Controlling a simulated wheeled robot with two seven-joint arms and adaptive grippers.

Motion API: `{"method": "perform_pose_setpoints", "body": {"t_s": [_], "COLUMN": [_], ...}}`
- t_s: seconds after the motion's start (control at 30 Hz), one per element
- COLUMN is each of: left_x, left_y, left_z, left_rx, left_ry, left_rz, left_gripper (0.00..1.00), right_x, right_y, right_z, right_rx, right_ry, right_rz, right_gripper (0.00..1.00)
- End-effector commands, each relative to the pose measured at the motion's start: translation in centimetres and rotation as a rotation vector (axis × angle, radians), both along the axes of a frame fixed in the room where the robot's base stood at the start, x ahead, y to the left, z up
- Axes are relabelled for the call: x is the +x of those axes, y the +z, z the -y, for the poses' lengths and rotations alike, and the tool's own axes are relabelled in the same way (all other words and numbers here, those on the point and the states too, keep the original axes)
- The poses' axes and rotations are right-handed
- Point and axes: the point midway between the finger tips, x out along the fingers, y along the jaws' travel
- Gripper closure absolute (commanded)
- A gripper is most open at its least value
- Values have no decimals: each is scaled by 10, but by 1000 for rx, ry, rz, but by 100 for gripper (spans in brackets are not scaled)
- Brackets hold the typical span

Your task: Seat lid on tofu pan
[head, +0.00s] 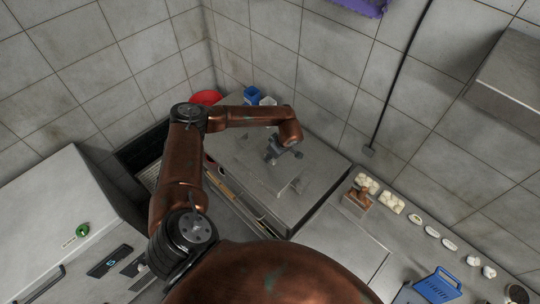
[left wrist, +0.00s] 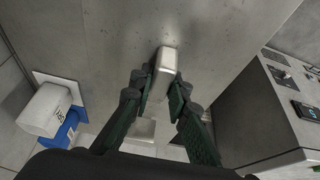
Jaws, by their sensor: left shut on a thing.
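In the head view my left arm reaches over a steel warmer, with my left gripper (head: 277,153) above a flat grey metal lid (head: 258,174). In the left wrist view the fingers of this gripper (left wrist: 161,88) are closed on a pale block-shaped handle (left wrist: 167,59). The grey metal surface (left wrist: 105,40) spreads broadly around it. The tofu pan cannot be made out; whether the lid rests flush or stands above the warmer cannot be told. My right gripper is not in view.
The steel warmer (head: 318,192) stands in a tiled corner. A blue container (head: 252,95) and a red bowl (head: 206,97) are behind it.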

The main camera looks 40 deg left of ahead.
Motion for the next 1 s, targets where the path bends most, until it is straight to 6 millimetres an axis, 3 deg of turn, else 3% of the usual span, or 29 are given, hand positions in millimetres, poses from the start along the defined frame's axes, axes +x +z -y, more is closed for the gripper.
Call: {"method": "perform_pose_setpoints", "body": {"t_s": [1.0], "left_x": [0], "left_y": [-7], "left_z": [0], "left_rx": [0], "left_ry": [0], "left_rz": [0], "left_gripper": [100], "right_x": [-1], "right_y": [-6], "right_z": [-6], "right_rx": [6], "right_ry": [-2], "right_rz": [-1], "right_gripper": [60]}}
